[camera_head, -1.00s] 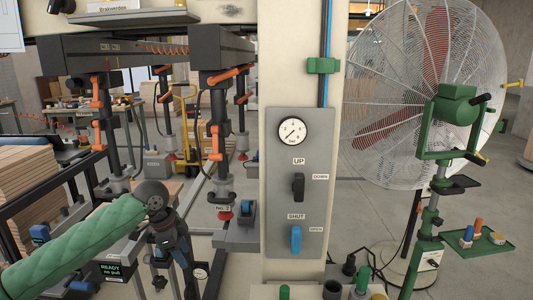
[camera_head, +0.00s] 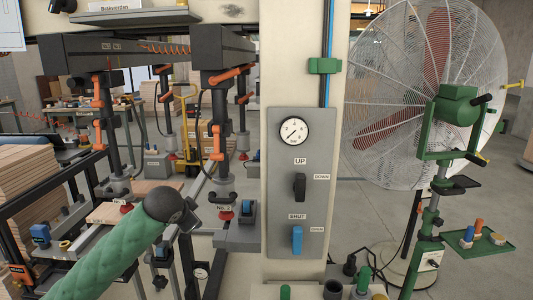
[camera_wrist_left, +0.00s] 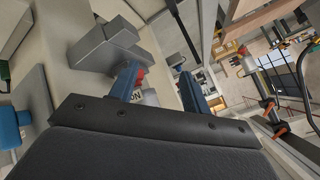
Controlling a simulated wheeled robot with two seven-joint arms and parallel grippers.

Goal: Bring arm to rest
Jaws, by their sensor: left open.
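My left arm with its green padded sleeve comes in from the lower left in the head view. Its dark wrist is in front of the machine stands, left of the grey control panel (camera_head: 277,165). The left gripper (camera_head: 192,216) is mostly hidden behind the wrist there. In the left wrist view the left gripper (camera_wrist_left: 161,82) shows two blue fingers spread apart with nothing between them. The panel carries a round gauge (camera_head: 294,131), a black UP/DOWN switch (camera_head: 299,187) and a blue SHUT/OPEN switch (camera_head: 297,240). My right gripper is not in view.
A large caged fan (camera_head: 425,95) and a green stand (camera_head: 457,108) with a small tray (camera_head: 490,244) are at the right. Black clamp columns with orange handles (camera_head: 217,140) stand behind the arm. Stacked boards (camera_head: 25,185) are at the far left.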

